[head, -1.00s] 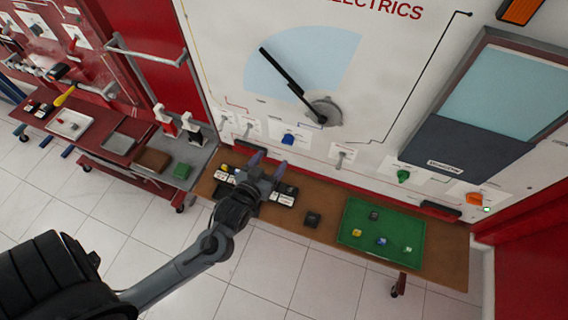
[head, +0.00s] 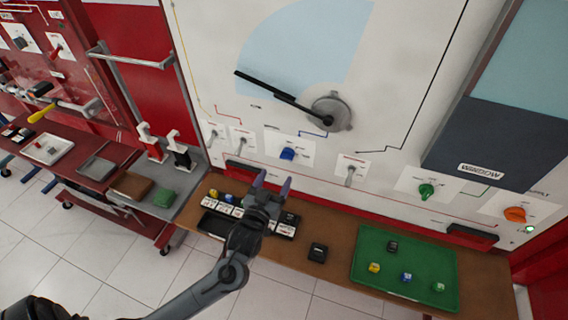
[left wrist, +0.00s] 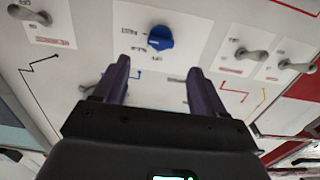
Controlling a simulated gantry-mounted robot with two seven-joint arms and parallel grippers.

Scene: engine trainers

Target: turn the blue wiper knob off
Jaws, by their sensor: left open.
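The blue wiper knob (head: 288,154) sits on a white label plate on the panel, left of centre in the head view. It also shows in the left wrist view (left wrist: 159,37), ahead of the fingers, with small lettering around it. The black wiper arm (head: 280,94) on the panel points up and left from its round grey hub (head: 331,111). My left gripper (head: 272,183) is open and empty, below the knob and apart from it. Its two purple-grey fingers also show in the left wrist view (left wrist: 158,84). My right gripper is not in view.
Grey toggle switches (head: 349,176) flank the knob. A green knob (head: 426,191) and an orange knob (head: 515,214) sit further right. Below, a brown shelf (head: 300,262) holds a green tray (head: 405,295) with small cubes and a black block (head: 318,252).

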